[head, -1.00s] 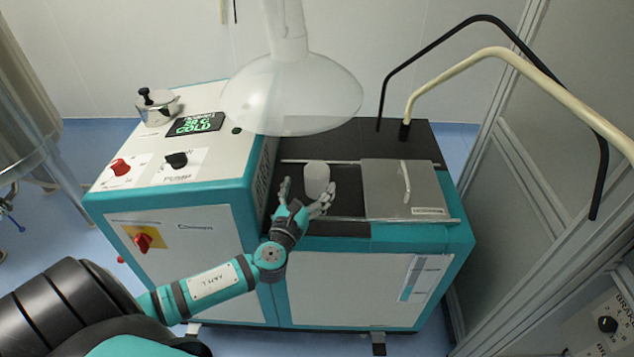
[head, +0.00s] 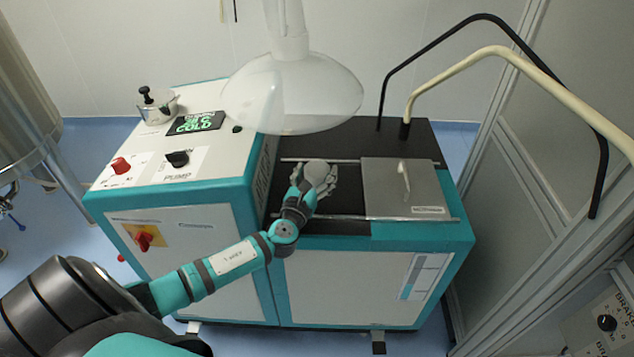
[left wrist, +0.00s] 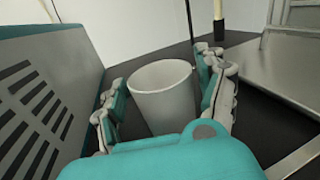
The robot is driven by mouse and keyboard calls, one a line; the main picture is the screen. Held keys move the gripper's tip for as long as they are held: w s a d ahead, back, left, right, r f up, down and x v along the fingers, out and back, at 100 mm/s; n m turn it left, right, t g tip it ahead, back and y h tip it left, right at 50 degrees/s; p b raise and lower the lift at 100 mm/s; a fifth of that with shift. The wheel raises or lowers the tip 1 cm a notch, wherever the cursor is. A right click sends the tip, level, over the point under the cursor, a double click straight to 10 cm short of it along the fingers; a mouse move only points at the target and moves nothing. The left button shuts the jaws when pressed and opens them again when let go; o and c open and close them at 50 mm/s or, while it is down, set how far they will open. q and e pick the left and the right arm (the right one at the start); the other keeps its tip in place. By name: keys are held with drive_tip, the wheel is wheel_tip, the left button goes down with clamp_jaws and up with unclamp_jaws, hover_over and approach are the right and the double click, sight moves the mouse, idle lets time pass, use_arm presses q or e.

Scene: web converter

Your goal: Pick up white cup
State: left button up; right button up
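The white cup (head: 317,170) stands upright on the black top of the machine, in the recess left of the metal cover. My left gripper (head: 315,184) reaches it from the front, with its fingers on both sides of the cup. In the left wrist view the cup (left wrist: 165,95) stands between the two spread fingers of the gripper (left wrist: 165,90). A gap shows between the left finger and the cup. The right finger is close to the cup's side; I cannot tell whether it touches. The cup's lower part is hidden by my gripper. My right gripper is not in view.
A metal cover with a handle (head: 404,182) lies right of the cup. The raised control box (head: 165,160) stands left of it. A clear funnel-shaped hood (head: 290,95) hangs above and behind. Two bent bars (head: 500,52) rise at the right.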

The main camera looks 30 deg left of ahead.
use_arm(q)
drive_tip(key=c, duration=0.7)
